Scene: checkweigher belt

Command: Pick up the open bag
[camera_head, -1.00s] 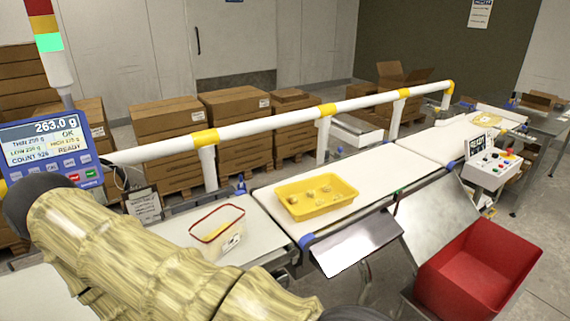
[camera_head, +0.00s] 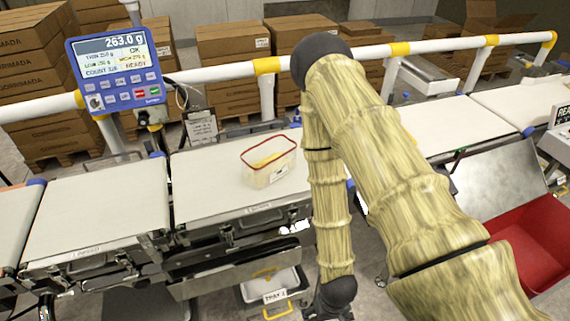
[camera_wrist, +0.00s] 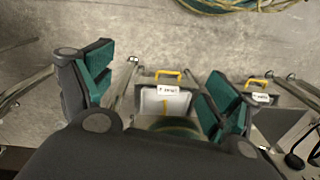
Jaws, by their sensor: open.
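The open bag (camera_head: 268,162) is clear, with a red rim, a white label and something yellow inside. It stands upright on the white belt (camera_head: 210,190) in the head view, just left of my arm. My gripper (camera_wrist: 158,92) is open and empty in the wrist view, its green-padded fingers wide apart. It points at the floor and at a labelled bin (camera_wrist: 165,103) with a yellow handle. The bag is not in the wrist view. In the head view my arm hangs down in front of the belt, and the gripper itself cannot be clearly made out.
A blue display (camera_head: 117,66) reading 263.0 g stands at the left. A white guard rail (camera_head: 220,73) runs behind the belts. A red bin (camera_head: 535,245) is at right. A labelled tray (camera_head: 272,290) sits below the belt. Cardboard boxes (camera_head: 235,45) stand behind.

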